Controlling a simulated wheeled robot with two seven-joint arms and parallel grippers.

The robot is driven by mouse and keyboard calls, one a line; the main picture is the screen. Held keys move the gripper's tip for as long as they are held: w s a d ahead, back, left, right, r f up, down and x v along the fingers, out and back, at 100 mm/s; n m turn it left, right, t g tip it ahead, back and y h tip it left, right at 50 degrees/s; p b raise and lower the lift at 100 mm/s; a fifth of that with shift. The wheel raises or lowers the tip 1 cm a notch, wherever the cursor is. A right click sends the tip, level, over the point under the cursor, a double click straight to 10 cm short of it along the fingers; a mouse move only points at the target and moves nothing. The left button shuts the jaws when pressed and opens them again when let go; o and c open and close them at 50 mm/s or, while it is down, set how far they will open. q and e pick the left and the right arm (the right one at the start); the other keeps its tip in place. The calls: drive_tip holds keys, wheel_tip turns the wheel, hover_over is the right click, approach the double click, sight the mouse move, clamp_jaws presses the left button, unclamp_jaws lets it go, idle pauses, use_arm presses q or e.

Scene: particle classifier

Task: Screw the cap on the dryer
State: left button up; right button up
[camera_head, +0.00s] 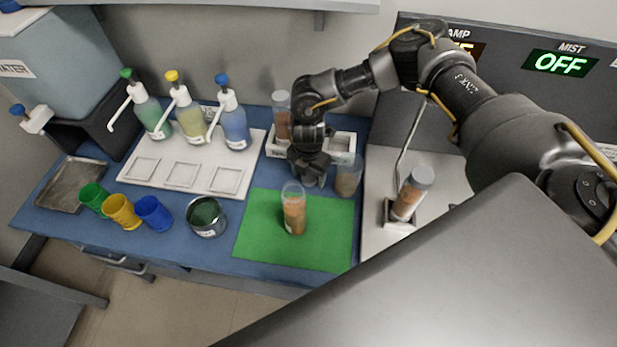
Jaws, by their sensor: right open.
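A clear cylinder with brown filling (294,215), likely the dryer, stands upright on the green mat (262,240). Its top looks clear and I see no cap on it. My right gripper (311,174) is open and points down behind the cylinder, near the mat's back edge and the front of the white rack. A small greyish thing shows under its fingers; I cannot tell whether it is a cap. My left gripper is not in view.
The white rack (273,148) holds a brown-filled tube (281,126); a brown jar (348,181) stands right of my gripper. A tilted capped tube (408,200) sits in a holder at right. Pump bottles, coloured cups (122,212) and a metal bowl (207,226) stand left.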

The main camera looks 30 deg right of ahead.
sight(309, 177)
drive_tip(key=shift+c, duration=0.3)
drive_tip(key=c, duration=1)
drive_tip(key=shift+r, duration=0.15)
wheel_tip(309, 177, up, 10)
drive_tip(key=b, duration=0.2)
